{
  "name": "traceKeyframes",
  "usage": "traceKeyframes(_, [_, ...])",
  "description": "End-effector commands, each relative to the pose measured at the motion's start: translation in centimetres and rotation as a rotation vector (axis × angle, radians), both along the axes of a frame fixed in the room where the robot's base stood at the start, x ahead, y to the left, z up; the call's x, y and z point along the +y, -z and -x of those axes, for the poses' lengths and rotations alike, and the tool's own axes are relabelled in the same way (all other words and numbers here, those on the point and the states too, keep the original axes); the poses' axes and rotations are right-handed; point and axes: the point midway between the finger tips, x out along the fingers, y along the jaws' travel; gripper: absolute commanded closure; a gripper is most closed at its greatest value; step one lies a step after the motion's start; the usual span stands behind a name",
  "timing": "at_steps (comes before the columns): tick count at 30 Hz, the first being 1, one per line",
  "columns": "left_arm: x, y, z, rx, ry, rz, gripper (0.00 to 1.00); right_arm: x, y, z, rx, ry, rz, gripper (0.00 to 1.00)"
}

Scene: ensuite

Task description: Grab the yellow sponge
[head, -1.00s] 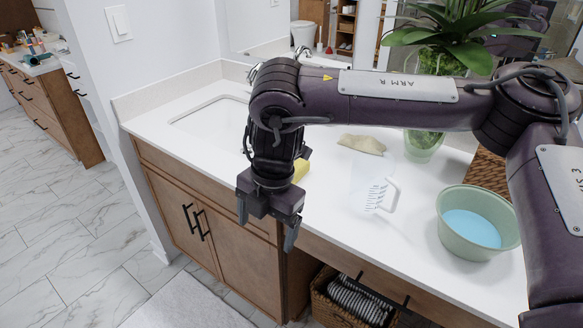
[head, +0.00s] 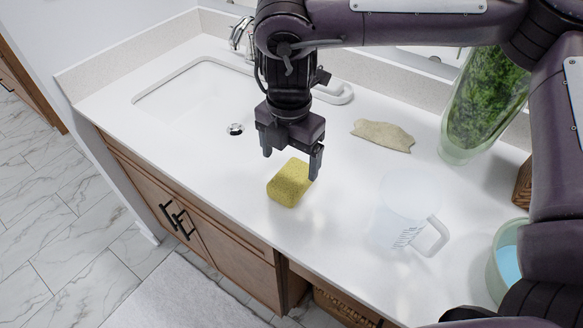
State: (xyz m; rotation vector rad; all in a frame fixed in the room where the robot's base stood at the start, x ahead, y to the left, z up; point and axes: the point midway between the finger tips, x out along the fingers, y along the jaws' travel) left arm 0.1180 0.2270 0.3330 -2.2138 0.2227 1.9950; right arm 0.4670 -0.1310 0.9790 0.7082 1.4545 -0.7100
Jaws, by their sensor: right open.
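The yellow sponge (head: 289,184) lies on the white countertop, right of the sink and near the front edge. My right gripper (head: 291,164) is open and empty, with its fingers pointing down. In the picture its fingertips are just above and behind the sponge, and the right finger overlaps the sponge's upper right edge. I cannot tell whether that finger touches it. My left gripper does not show.
A clear measuring jug (head: 400,218) stands right of the sponge. A beige cloth (head: 383,135) lies behind it. A green basin of blue water (head: 508,262) and a glass vase with greenery (head: 480,105) are at the right. The sink (head: 190,92) is at the left.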

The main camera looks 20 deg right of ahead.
Motion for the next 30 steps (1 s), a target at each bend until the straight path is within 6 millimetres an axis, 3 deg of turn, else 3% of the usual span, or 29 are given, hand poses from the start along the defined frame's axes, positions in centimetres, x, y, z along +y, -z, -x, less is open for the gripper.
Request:
traceKeyframes(8, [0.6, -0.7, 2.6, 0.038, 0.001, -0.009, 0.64, -0.6, 3.5, -0.3, 0.003, 0.001, 0.002, 0.15])
traceKeyframes(13, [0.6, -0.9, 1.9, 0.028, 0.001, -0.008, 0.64, -0.6, 5.7, -0.4, 0.001, -0.001, 0.001, 0.15])
traceKeyframes(21, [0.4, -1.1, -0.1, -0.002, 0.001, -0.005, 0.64, -0.7, 6.2, -0.4, 0.000, 0.001, 0.000, 0.15])
traceKeyframes(30, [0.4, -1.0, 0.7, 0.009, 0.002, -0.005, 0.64, -0.7, 6.2, -0.4, 0.000, 0.001, 0.000, 0.52])
